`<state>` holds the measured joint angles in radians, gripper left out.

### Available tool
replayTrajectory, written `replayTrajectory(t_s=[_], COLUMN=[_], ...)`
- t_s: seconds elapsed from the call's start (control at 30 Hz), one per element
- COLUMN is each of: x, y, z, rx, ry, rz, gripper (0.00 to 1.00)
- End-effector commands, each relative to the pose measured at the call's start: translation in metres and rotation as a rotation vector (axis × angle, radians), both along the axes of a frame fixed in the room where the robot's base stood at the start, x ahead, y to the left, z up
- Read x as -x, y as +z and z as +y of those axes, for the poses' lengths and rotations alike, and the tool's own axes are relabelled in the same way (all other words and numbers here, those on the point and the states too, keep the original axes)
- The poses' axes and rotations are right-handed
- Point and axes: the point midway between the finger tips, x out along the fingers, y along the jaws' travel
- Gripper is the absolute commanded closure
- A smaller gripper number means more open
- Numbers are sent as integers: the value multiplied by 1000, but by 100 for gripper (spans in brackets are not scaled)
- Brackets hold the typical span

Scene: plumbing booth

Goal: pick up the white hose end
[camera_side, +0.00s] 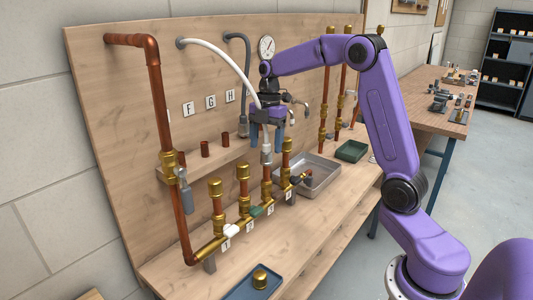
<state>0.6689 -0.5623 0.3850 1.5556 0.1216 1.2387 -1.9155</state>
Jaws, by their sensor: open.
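The white hose (222,53) comes out of the back board at upper left and arcs down to the right, passing behind or into my gripper. Its metal end (266,149) shows just below the gripper, pointing down, close above a brass-capped copper riser (267,178). My gripper (267,144) points down with its fingers apart, one on each side of the hose line. The gripper body hides part of the hose. I cannot tell whether the fingers touch it.
A brass manifold (210,247) with several upright copper risers stands below. A grey hose (247,60) hangs at left of my gripper. A metal tray (318,172) and green bin (351,151) lie to the right. A blue tray (240,293) sits in front. The bench front right is clear.

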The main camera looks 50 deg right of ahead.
Motion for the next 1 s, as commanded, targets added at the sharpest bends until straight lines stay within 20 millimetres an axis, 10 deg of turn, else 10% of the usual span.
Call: replayTrajectory(t_s=[0.5,0.7,1.0], x=[3,3,3], y=[-33,-33,-33], z=[4,4,4], rx=[0,0,0], ry=[0,0,0], rz=[0,0,0], gripper=[29,88,91])
